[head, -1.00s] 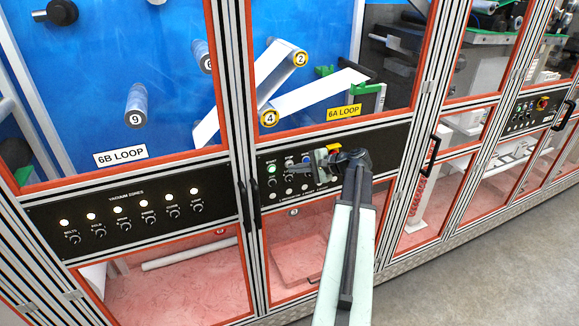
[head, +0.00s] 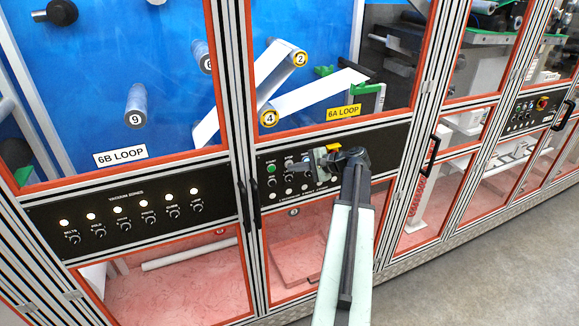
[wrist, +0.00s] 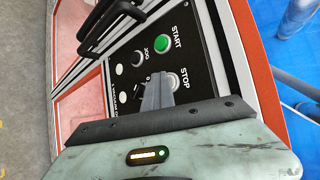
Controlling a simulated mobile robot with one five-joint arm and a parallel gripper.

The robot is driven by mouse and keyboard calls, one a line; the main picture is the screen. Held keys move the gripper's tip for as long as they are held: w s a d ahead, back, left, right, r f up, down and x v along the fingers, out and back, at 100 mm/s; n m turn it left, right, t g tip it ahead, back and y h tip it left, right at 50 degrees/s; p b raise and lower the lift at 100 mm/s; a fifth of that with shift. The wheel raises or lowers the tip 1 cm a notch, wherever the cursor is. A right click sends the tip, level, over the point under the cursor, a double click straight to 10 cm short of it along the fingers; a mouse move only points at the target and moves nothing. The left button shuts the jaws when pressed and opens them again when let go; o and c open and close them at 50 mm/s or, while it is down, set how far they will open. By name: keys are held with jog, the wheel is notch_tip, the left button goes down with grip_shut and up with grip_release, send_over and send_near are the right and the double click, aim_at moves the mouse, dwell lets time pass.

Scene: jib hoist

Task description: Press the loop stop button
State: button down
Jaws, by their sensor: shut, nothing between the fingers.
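In the head view my gripper (head: 307,163) is in front of the control panel (head: 385,152), just right of the green START button (head: 271,168). The STOP button is too small to make out surely there.
Black door handles (wrist: 105,25) stick out beside the panel. The 6A LOOP sign (head: 344,112) is above the panel. A second panel with lit vacuum-zone lamps (head: 118,210) is at left. Open grey floor (head: 480,270) lies at lower right.

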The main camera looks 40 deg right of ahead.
jog(key=shift+s+a, duration=0.3)
jog(key=shift+s, duration=0.45)
jog(key=s, duration=0.1)
jog(key=s+a, duration=0.1)
jog(key=s, duration=0.2)
jog(key=shift+s+a, duration=0.3)
jog(key=shift+a, duration=0.1)
dwell(0.5)
